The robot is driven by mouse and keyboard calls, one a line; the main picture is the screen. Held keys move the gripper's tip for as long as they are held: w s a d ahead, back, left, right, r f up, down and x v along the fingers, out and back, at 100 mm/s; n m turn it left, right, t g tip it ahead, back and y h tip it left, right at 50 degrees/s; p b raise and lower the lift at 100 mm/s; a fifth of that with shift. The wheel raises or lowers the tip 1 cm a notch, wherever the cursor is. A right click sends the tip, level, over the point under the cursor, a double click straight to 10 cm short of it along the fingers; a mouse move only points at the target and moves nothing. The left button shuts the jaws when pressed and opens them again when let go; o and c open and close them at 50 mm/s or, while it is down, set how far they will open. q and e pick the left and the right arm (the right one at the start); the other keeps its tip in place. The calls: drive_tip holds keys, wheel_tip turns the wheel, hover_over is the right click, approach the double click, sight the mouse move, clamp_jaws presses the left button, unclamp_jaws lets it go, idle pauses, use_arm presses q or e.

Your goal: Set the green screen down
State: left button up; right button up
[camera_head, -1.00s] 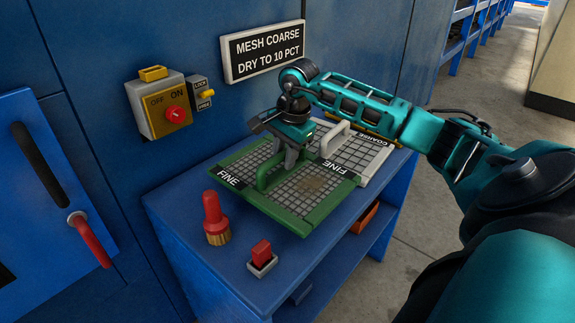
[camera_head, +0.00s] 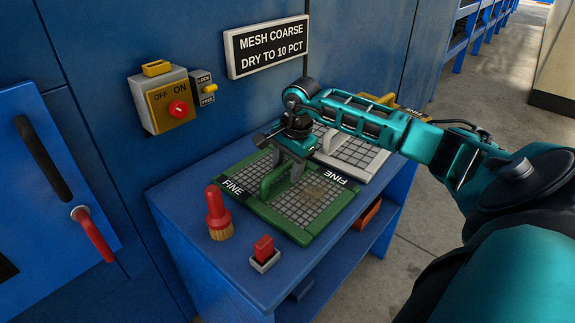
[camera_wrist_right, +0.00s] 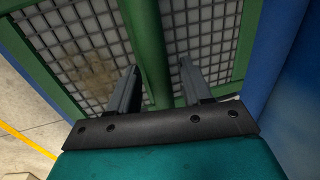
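The green screen (camera_head: 304,237), with grey mesh and FINE labels, lies on the blue bench, apparently flat. A brown smudge marks its mesh. My right gripper (camera_head: 285,172) is above it, fingers spread at the screen's green handle. In the right wrist view the fingers (camera_wrist_right: 158,72) are apart, with the green handle (camera_wrist_right: 146,45) running between them, nearer the left finger; a gap shows on the right. The green frame (camera_wrist_right: 249,45) also shows there. My left gripper is not in view.
A white-framed screen (camera_head: 376,167) lies behind the green one, partly hidden by my right arm. A red-handled brush (camera_head: 217,212) and a red switch (camera_head: 263,250) stand on the bench (camera_head: 180,207) in front. A control box (camera_head: 165,101) is on the blue wall.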

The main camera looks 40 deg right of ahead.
sight(295, 185)
drive_tip(key=shift+o, duration=0.2)
drive_tip(key=shift+r, duration=0.6)
wheel_tip(295, 185, up, 11)
drive_tip(key=s, duration=0.2)
drive_tip(key=shift+s, duration=0.15)
drive_tip(key=shift+d, duration=0.1)
